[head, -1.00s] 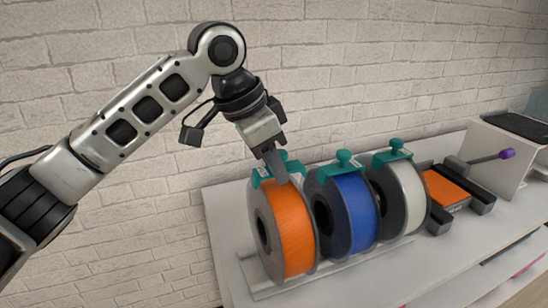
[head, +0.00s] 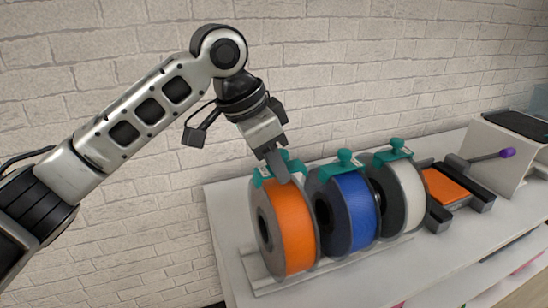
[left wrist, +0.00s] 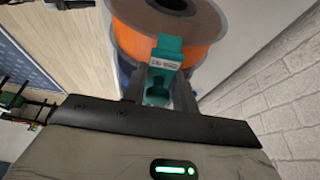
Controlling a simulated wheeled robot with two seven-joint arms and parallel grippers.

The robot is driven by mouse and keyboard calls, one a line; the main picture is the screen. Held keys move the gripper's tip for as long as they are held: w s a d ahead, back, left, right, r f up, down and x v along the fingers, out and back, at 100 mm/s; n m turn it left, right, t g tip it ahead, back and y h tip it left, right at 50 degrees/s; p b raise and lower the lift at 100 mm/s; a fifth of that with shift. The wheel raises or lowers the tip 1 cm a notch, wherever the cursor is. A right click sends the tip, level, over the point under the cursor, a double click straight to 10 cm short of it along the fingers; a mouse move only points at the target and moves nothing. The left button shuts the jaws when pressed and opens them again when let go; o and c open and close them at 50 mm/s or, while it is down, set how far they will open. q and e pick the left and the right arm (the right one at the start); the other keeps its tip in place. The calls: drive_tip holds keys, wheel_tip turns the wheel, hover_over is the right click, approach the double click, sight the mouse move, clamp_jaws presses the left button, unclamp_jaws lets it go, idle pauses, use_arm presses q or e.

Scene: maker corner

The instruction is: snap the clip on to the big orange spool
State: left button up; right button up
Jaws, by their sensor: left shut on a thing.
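The big orange spool (head: 294,234) stands upright at the left end of the row, and its orange filament (left wrist: 195,50) also shows in the left wrist view. A teal clip (head: 262,178) sits at the top of its rim. In the left wrist view the clip (left wrist: 168,53) lies against the spool's rim, with its knob between my fingers. My left gripper (head: 277,168) is shut on the clip from above. Whether the clip is fully seated on the rim cannot be told, as my fingers hide part of it. My right gripper is not in view.
A blue spool (head: 350,215) and a white spool (head: 408,200) stand close to the right, each with a teal clip (head: 345,160) on top. An orange and black device (head: 448,188) and a white box (head: 503,155) stand farther right. A brick wall is behind.

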use_arm(q)
drive_tip(key=shift+f+p, duration=0.4)
drive_tip(key=shift+f, duration=0.2)
idle(0.7)
idle(0.4)
drive_tip(key=shift+s+f+p, duration=0.1)
drive_tip(key=shift+f+p, duration=0.25)
drive_tip(key=shift+p, duration=0.1)
